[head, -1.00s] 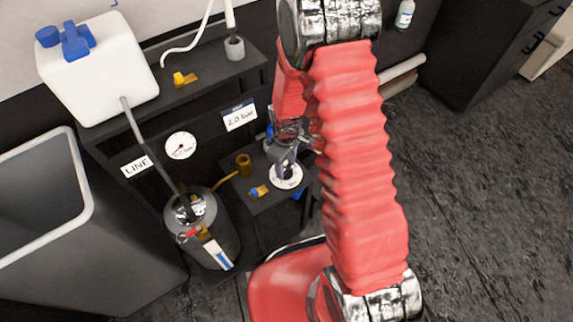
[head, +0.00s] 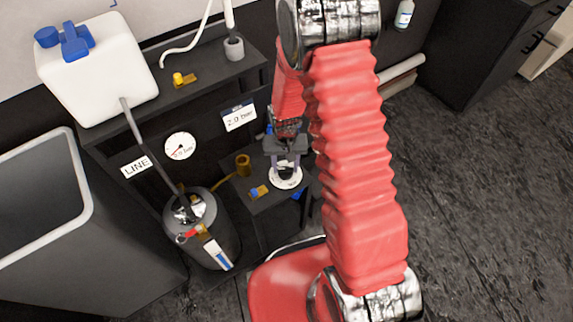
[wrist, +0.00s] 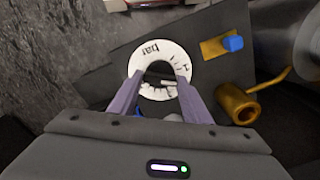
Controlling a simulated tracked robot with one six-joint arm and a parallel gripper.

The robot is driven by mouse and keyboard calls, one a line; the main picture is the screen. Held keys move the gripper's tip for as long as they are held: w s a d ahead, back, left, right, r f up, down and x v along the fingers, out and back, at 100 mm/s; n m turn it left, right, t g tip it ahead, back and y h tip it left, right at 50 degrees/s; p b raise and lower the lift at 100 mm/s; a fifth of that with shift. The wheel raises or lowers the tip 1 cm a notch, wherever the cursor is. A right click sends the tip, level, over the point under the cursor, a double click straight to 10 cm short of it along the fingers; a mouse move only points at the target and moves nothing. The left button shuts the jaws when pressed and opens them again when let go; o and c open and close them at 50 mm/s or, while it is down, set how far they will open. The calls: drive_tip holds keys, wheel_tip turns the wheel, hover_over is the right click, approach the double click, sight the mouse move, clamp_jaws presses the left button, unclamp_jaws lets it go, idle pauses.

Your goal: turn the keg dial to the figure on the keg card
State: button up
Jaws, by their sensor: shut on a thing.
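The keg dial is a round white plate (head: 287,186) marked "bar" on a dark stand. In the wrist view its white face (wrist: 146,58) surrounds a dark knob (wrist: 160,72). My gripper (head: 285,172) points down over the dial. Its two purple-grey fingers (wrist: 160,88) are shut on the knob, one on each side. Part of the scale lies behind the fingers. The keg card (head: 239,117) is on the dark panel behind and appears to read 2.0 bar. A round gauge (head: 180,146) with a red needle is to its left; its figure is too small to read surely.
A dark keg (head: 214,243) stands left of the stand. A yellow-and-blue valve (head: 258,191) and a brass cup (head: 243,161) sit close to the dial. A white canister (head: 98,70) is on the shelf, and a grey bin (head: 88,215) stands at left. The floor at right is open.

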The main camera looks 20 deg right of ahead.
sight(285, 168)
drive_tip(key=m, duration=0.3)
drive_tip(key=shift+w+r+m, duration=0.15)
drive_tip(key=shift+w+m, duration=0.15)
drive_tip(key=shift+w, duration=0.05)
idle(0.3)
drive_tip(key=o, duration=1.1)
drive_tip(key=shift+s, duration=0.2)
drive_tip(key=shift+r, duration=6.75)
